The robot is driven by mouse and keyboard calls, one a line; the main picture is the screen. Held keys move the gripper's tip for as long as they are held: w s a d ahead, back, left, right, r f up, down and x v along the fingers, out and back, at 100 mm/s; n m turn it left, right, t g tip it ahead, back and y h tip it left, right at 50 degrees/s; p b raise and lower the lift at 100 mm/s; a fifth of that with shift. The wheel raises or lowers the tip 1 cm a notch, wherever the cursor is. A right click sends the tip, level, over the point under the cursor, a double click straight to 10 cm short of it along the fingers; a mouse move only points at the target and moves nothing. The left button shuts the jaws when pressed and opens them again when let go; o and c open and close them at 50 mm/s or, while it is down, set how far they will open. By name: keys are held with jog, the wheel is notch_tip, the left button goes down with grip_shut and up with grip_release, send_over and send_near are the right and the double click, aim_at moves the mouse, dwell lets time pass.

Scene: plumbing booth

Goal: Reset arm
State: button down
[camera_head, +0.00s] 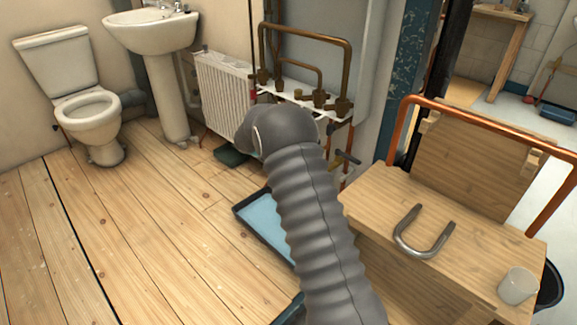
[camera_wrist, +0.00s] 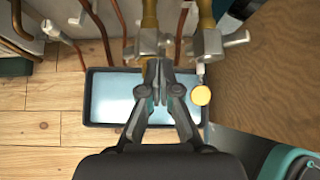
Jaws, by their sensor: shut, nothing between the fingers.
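My gripper (camera_wrist: 159,82) shows in the wrist view with its fingers together and nothing between them. It points toward copper and brass pipework with valves and is above a dark tray with a pale blue inside (camera_wrist: 104,97). In the head view my grey sleeved arm reaches up the middle of the picture toward the pipes, and the gripper itself is hidden behind it. The same tray (camera_head: 258,215) lies on the floor left of my arm, partly covered by it. I cannot tell whether the fingers touch the valves.
A wooden bench (camera_head: 375,195) on the right holds a grey U-shaped pipe (camera_head: 424,240), a cup (camera_head: 517,286) and a copper pipe frame (camera_head: 478,113). A radiator (camera_head: 222,92), basin (camera_head: 150,32) and toilet (camera_head: 88,108) stand along the wall. The left wooden floor is clear.

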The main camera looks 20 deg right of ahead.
notch_tip(320, 180, up, 4)
jog(key=s+a+f+m+g+y, duration=0.1)
jog(key=s+f+m+g, duration=0.1)
jog(key=s+m, duration=0.35)
jog(key=s+a+f+m+g+y, duration=0.1)
jog(key=s+a+f+m+y, duration=0.1)
jog(key=s+m, duration=0.35)
jog(key=s+a+r+m+t+y, duration=0.1)
jog(key=s+r+m, duration=0.3)
jog(key=s, duration=0.9)
jog(key=s+a+r+m+t+y, duration=0.1)
jog(key=s+a+r+m+y, duration=0.2)
jog(key=s+r, duration=0.7)
jog(key=s+a+r+m+t+y, duration=0.1)
jog(key=s+r+m, duration=0.5)
jog(key=s, duration=1)
jog(key=shift+a+r+t+y, duration=0.4)
jog(key=shift+a+r+t, duration=0.2)
jog(key=shift+a+r, duration=0.5)
